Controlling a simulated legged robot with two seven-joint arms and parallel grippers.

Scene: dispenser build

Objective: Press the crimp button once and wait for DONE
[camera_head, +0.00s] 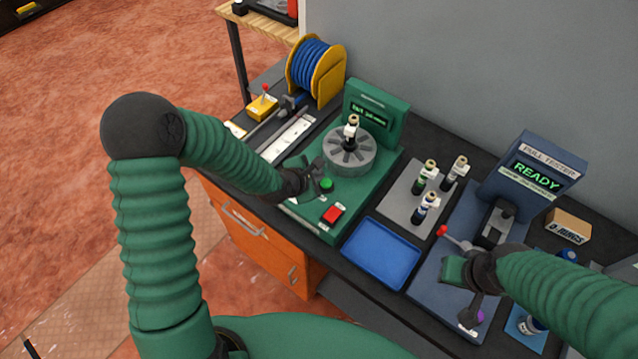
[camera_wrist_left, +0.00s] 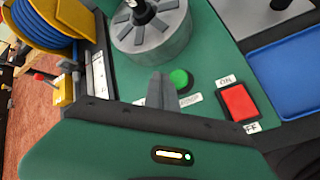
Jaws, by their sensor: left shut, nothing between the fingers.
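The green crimp machine (camera_head: 374,157) stands on the bench with a round slotted grey head (camera_head: 349,160) holding a small dark fitting with a pale top. Its green crimp button (camera_head: 326,185) also shows in the left wrist view (camera_wrist_left: 181,79). Its display (camera_head: 369,115) shows green text too small to read. My left gripper (camera_head: 317,180) is shut and empty beside the button. In the left wrist view its fingertips (camera_wrist_left: 161,88) appear just left of the button; contact cannot be told. My right gripper (camera_head: 462,287) is over the blue pull tester base, its fingers unclear.
A red switch (camera_head: 332,214) is close to the button. A blue tray (camera_head: 381,252), a grey plate (camera_head: 410,191) with several fittings, and the pull tester (camera_head: 532,172) reading READY stand to the right. A yellow spool of blue hose (camera_head: 316,70) stands behind left.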

